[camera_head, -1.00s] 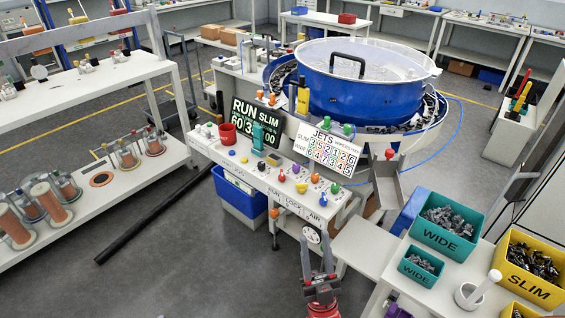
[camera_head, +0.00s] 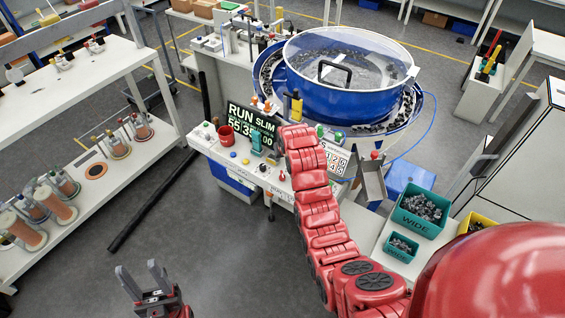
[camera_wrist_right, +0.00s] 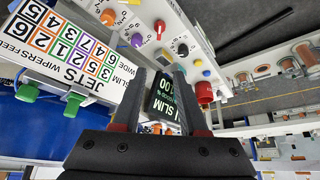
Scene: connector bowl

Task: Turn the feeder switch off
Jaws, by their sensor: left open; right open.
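The control bench (camera_head: 222,157) in front of the blue bowl feeder (camera_head: 338,100) carries several coloured knobs and switches. I cannot tell which is the feeder switch. In the right wrist view a red knob (camera_wrist_right: 160,27), a purple knob (camera_wrist_right: 137,41) and an orange knob (camera_wrist_right: 108,17) stand on the white panel beyond my right gripper (camera_wrist_right: 161,80). That gripper is open and empty, apart from the knobs. In the head view my right arm reaches over the bench and hides part of the panel. My left gripper (camera_head: 139,272) is open and empty over the floor, lower left.
A dark display (camera_head: 250,124) reads RUN SLIM. The JETS board (camera_head: 337,160) is partly behind my right arm. Green bins (camera_head: 420,212) are at right, and shelves with spools (camera_head: 60,205) at left.

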